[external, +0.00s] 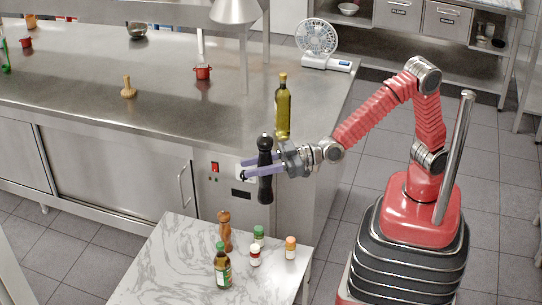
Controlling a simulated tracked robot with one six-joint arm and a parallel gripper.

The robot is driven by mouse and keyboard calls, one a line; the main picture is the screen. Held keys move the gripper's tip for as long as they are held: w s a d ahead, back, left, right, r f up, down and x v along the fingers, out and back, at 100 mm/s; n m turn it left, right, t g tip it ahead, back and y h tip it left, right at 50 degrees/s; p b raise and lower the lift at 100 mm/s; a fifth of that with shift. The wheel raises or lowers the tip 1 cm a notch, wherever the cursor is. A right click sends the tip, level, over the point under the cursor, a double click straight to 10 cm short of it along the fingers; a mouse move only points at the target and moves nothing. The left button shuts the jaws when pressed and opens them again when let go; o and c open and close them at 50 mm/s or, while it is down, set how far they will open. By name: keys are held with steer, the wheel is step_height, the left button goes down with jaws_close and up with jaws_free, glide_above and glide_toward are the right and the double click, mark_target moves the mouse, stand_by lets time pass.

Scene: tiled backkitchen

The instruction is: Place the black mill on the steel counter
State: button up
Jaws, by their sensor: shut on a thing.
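The black mill (265,184) is upright in my gripper (250,168). The gripper's purple fingers are shut on it around its middle. The mill hangs in the air in front of the steel counter's near right side, above the far edge of the marble table. The steel counter (165,105) runs from the left to the middle of the view, with its bare top showing. The mill's top stands near the height of the counter's front edge in the picture; the exact gap between them cannot be told.
A tall oil bottle (283,108) stands near the counter's right end, behind my gripper. The marble table (170,265) holds a brown mill (224,231) and several bottles. The counter's front middle is clear.

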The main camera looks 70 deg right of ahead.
mark_target(257, 149)
step_height(257, 149, up, 6)
steer(key=shift+r, duration=0.15)
steer(key=w+d+r+m+t+h, duration=0.1)
steer(key=w+d+h, duration=0.1)
steer(key=w+d, duration=0.8)
steer(key=w+d+m+t+h, duration=0.15)
steer(key=w+d, duration=0.25)
steer(key=d, duration=1.2)
steer(key=w+d+r+m+h, duration=0.1)
steer(key=w+d+m+h, duration=0.1)
steer(key=w+d, duration=0.8)
steer(key=s+d+f+m+h, duration=0.1)
steer(key=s+d+h, duration=0.15)
steer(key=d, duration=1.45)
steer(key=s+d+f+m+h, duration=0.2)
steer(key=s+d, duration=0.1)
steer(key=d, duration=1.5)
step_height(257, 149, down, 11)
steer(key=shift+a+r, duration=0.15)
steer(key=shift+a, duration=0.3)
steer(key=shift+w+n+t, duration=0.1)
steer(key=shift+n+t, duration=0.15)
